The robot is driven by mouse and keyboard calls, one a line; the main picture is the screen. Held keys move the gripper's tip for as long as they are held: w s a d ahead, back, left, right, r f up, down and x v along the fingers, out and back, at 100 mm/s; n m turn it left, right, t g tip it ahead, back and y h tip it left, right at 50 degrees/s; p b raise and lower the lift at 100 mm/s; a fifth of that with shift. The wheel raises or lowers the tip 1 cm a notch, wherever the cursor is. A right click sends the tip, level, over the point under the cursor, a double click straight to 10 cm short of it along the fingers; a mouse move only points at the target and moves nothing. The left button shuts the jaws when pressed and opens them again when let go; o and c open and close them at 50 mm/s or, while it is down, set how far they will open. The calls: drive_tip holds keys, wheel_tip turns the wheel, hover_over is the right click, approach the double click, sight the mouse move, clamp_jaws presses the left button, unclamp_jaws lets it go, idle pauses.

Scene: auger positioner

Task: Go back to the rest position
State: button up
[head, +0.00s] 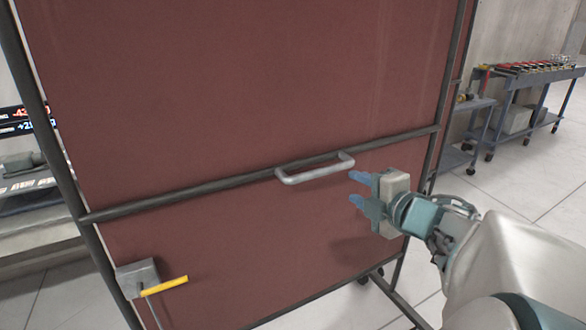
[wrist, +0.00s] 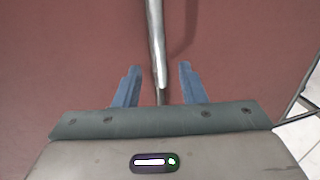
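My gripper (head: 357,188) is at the right of the head view, in front of a dark red panel. Its two blue fingers are spread apart with nothing between them that I can see held. In the wrist view the open fingers (wrist: 158,82) point at the panel, and the metal handle (wrist: 155,40) shows beyond and between them. In the head view the handle (head: 315,170) is fixed to the panel's crossbar, just left of the fingertips and apart from them.
The red panel (head: 240,80) has a dark metal frame on wheels. A grey box with a yellow lever (head: 164,286) is at its lower left. Wheeled carts (head: 525,80) with tools stand at the back right. Floor (head: 510,175) is clear at the right.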

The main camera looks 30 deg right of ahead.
drive_tip(key=shift+s, duration=0.6)
drive_tip(key=shift+r, duration=0.15)
drive_tip(key=w+a+r+m+g+h+p, duration=0.1)
drive_tip(key=w+r+m+g+h+p, duration=0.35)
drive_tip(key=m, duration=0.75)
drive_tip(key=s+a+f+m+g+y+p, duration=0.2)
drive_tip(key=s+a+m+g+p, duration=0.1)
drive_tip(key=a, duration=0.7)
drive_tip(key=s+a+f+m+g+y+p, duration=0.2)
drive_tip(key=s+a+g+p, duration=0.3)
drive_tip(key=a, duration=0.5)
drive_tip(key=shift+s+a+f+m, duration=0.25)
drive_tip(key=shift+s+f+m, duration=0.5)
drive_tip(key=shift+s, duration=0.4)
